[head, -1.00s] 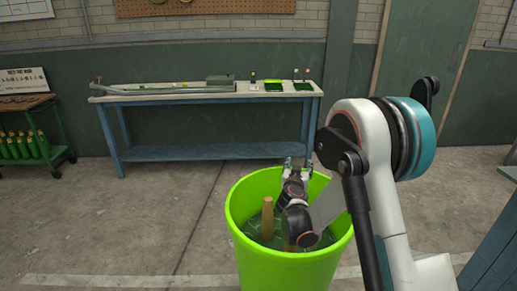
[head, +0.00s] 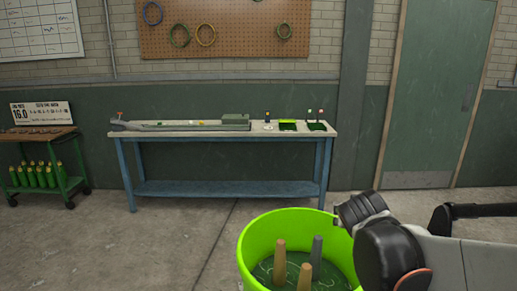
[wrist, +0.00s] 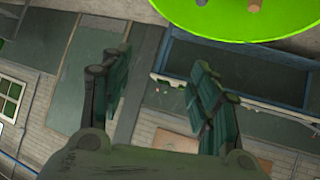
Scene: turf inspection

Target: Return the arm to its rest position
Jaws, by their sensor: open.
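My arm (head: 400,250) is at the lower right of the head view, folded close to the camera and beside the green bin. My gripper (wrist: 155,90) shows in the wrist view with its two fingers wide apart and nothing between them. In the head view I cannot make out its fingers. The lime-green bin (head: 252,250) stands at the lower middle of the head view. Several handle-like pieces stand in it, among them a tan one (head: 280,258) and a grey one (head: 316,255). The bin's rim (wrist: 235,30) also shows at the top of the wrist view.
A blue workbench (head: 230,187) stands against the wall with a long grey tool (head: 180,125) and small items on top. A green cart (head: 45,165) with bottles is at the far left. A green door (head: 435,100) is at the right. The floor between bin and bench is clear.

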